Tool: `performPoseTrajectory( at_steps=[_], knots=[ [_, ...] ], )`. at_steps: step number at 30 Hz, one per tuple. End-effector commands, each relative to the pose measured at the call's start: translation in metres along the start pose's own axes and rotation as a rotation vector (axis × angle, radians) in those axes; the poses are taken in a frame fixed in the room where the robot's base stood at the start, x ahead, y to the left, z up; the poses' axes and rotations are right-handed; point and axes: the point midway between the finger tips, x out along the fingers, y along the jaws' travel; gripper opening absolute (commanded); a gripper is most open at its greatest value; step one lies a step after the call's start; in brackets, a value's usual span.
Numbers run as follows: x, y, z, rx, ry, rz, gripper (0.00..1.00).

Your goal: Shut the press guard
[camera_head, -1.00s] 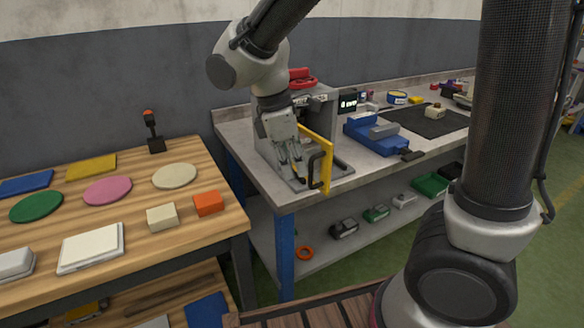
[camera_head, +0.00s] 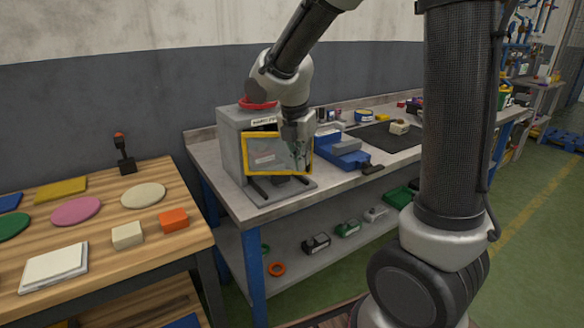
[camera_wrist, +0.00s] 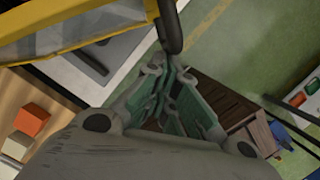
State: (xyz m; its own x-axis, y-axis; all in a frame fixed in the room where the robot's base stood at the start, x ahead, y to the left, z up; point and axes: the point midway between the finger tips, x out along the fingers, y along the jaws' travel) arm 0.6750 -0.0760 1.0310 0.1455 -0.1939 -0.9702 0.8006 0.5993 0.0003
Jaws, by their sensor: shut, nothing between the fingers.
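The press (camera_head: 231,150) is a grey box on the grey workbench, with a red part on top. Its guard, a yellow frame (camera_head: 262,174) with a clear pane, stands across the front of the press. I cannot tell whether a gap is left behind it. My gripper (camera_head: 299,158) is shut and empty at the right end of the guard, hiding part of that edge. In the wrist view the yellow guard (camera_wrist: 70,35) crosses the upper left, and its black handle (camera_wrist: 168,28) is just beyond my gripper's fingers (camera_wrist: 168,108). Contact cannot be told.
A blue vise (camera_head: 343,152) stands right of the press, by a black mat (camera_head: 380,138). A wooden table (camera_head: 165,250) at left carries coloured discs and blocks. Several small items lie on the shelf under the workbench. Green floor is open at far right.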

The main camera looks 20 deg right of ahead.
Motion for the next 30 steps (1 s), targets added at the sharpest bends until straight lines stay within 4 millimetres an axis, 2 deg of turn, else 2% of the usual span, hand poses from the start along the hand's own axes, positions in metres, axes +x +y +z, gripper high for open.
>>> performPoseTrajectory(
  at_steps=[6, 15, 22, 30],
  knots=[
    [0.009, 0.011, 0.035, -0.188, 0.0, 0.048, 0.0],
    [0.017, 0.03, 0.067, -0.403, 0.0, 0.101, 0.0],
    [0.02, 0.042, 0.079, -0.414, 0.001, 0.103, 0.0],
    [0.021, 0.046, 0.084, -0.413, 0.001, 0.103, 0.0]
  ],
)
